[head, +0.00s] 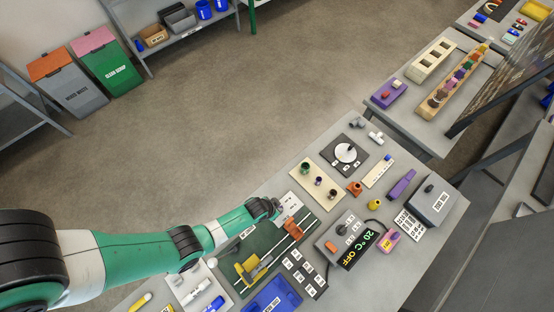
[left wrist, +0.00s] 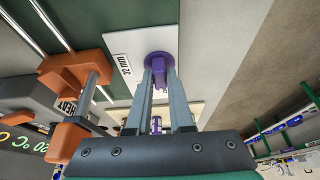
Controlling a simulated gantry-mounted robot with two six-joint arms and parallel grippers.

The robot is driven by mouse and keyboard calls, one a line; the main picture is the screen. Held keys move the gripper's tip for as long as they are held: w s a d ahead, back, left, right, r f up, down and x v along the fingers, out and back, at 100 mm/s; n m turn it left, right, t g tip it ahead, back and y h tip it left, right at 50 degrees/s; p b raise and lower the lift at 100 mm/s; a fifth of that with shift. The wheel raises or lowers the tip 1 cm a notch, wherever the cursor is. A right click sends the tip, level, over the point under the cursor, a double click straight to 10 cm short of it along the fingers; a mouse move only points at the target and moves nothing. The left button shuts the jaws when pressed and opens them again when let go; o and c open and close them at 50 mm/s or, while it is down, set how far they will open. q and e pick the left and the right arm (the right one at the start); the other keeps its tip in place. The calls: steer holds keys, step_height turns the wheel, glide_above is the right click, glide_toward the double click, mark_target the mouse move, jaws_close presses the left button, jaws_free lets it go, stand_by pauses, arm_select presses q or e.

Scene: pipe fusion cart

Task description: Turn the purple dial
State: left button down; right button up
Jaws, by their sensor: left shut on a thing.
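The purple dial (left wrist: 158,58) shows in the left wrist view, with a round base and a raised grip, on a white plate (left wrist: 125,45) marked "32 mm". My left gripper (left wrist: 160,78) is shut on the dial's grip, one finger on each side. In the head view my left gripper (head: 270,208) is at the far left edge of the cart's work top, beside the green panel. The dial is hidden behind the gripper there. My right gripper is not in view.
Orange clamps (head: 293,229) on rails stand close beside the gripper. A heater box with a "20 °C OFF" display (head: 358,249) is to the right. A yellow part (head: 250,269) and a blue tray (head: 273,297) lie nearer. Open floor (head: 240,120) is beyond the table.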

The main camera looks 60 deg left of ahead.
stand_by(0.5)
arm_select(q)
steer(key=c, duration=0.8)
jaws_free()
steer(key=shift+r, duration=0.1)
steer(key=shift+s+r+p, duration=0.1)
steer(key=shift+r+p, duration=0.25)
steer(key=shift+r, duration=0.05)
steer(key=p+v, duration=0.6)
steer(key=v, duration=0.4)
steer(key=shift+r, duration=0.3)
steer(key=shift+s+d, duration=0.15)
